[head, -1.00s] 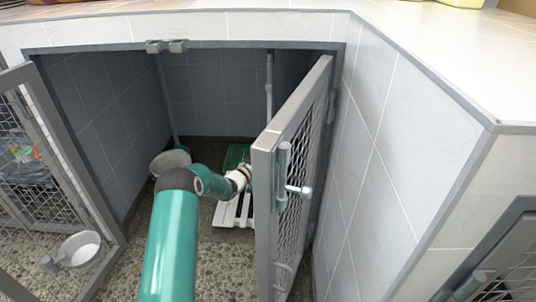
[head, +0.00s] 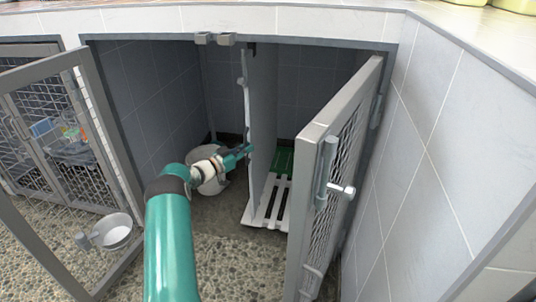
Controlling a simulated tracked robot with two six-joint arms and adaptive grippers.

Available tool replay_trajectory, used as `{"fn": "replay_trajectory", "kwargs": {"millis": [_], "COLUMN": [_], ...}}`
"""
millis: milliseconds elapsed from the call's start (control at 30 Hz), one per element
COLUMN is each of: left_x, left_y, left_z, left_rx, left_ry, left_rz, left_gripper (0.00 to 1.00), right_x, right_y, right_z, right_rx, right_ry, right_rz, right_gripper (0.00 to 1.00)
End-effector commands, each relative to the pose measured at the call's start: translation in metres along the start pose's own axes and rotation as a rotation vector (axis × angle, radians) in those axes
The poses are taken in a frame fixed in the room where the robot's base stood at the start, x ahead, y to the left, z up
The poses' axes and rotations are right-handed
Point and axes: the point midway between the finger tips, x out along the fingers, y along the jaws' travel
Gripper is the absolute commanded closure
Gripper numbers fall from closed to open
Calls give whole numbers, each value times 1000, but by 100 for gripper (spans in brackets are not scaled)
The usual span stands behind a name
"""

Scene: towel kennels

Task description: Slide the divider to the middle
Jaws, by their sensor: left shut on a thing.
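The divider (head: 262,120) is a pale upright panel standing inside the open kennel, near the middle of its opening. It hangs from the top frame area, and its front edge faces me. My left gripper (head: 245,150) reaches in from the left and is shut on the divider's front edge, about halfway up. The fingertips are small in the picture and partly merge with the edge. My right gripper is out of view.
A mesh door (head: 335,190) stands open on the right, another (head: 95,150) on the left. A white slatted rack (head: 268,205) and green mat (head: 283,158) lie right of the divider. A grey bowl (head: 208,182) is behind my wrist. Another bowl (head: 112,232) hangs at the left.

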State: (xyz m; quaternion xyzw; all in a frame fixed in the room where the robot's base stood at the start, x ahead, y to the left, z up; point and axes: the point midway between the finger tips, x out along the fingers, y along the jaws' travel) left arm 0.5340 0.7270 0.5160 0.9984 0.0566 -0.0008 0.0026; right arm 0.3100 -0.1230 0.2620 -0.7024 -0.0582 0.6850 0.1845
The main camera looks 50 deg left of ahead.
Motion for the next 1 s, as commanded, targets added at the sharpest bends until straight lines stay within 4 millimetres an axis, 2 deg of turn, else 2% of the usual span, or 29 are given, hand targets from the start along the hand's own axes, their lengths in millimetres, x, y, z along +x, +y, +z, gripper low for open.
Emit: {"fn": "replay_trajectory", "kwargs": {"millis": [33, 100, 233, 700, 733, 800, 1000], "left_x": [-8, -15, -23, -30, -30, -30, -28], "left_y": [-11, -21, -34, -43, -44, -44, -42], "left_z": [3, 3, 2, 0, 0, 0, 0], "left_rx": [3, 2, 1, -1, -1, 0, 0], "left_ry": [0, 0, 0, -1, -1, -1, 0], "left_rz": [-3, -2, 1, -4, -5, -5, -2], "left_gripper": [100, 100, 100, 100, 86, 76, 76], "right_x": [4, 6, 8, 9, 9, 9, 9], "right_y": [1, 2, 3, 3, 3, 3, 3], "right_z": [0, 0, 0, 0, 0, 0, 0], "right_rx": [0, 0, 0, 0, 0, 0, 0], "right_ry": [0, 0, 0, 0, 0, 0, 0], "right_rz": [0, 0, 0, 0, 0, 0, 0], "right_gripper": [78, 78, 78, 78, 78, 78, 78]}}
